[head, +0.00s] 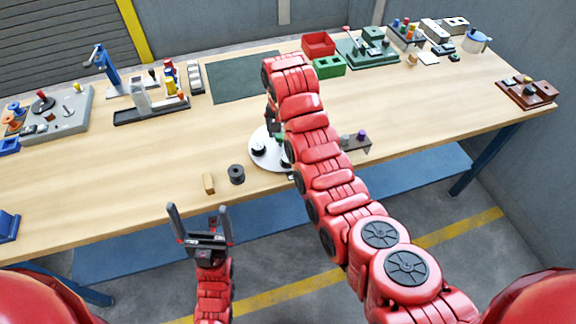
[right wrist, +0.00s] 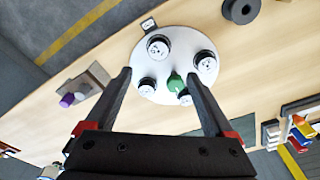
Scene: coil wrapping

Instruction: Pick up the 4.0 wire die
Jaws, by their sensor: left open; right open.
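A round white plate (right wrist: 172,61) carries several black dies with white labelled tops: one at the upper left (right wrist: 158,46), one at the right (right wrist: 205,64), one at the lower left (right wrist: 147,86) and one at the lower right (right wrist: 184,97). I cannot read which is the 4.0 wire die. A green piece (right wrist: 175,82) stands among them. My right gripper (right wrist: 160,78) is open and empty, pointing down over the plate. In the head view the plate (head: 262,160) is partly hidden by my right arm. My left gripper (head: 199,212) is open and empty, off the table's front edge.
A black spool (head: 237,174) and a small wooden block (head: 208,183) lie left of the plate. A grey holder with a purple knob (head: 361,135) is at its right. A dark green mat (head: 243,84) lies behind. The front left tabletop is mostly clear.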

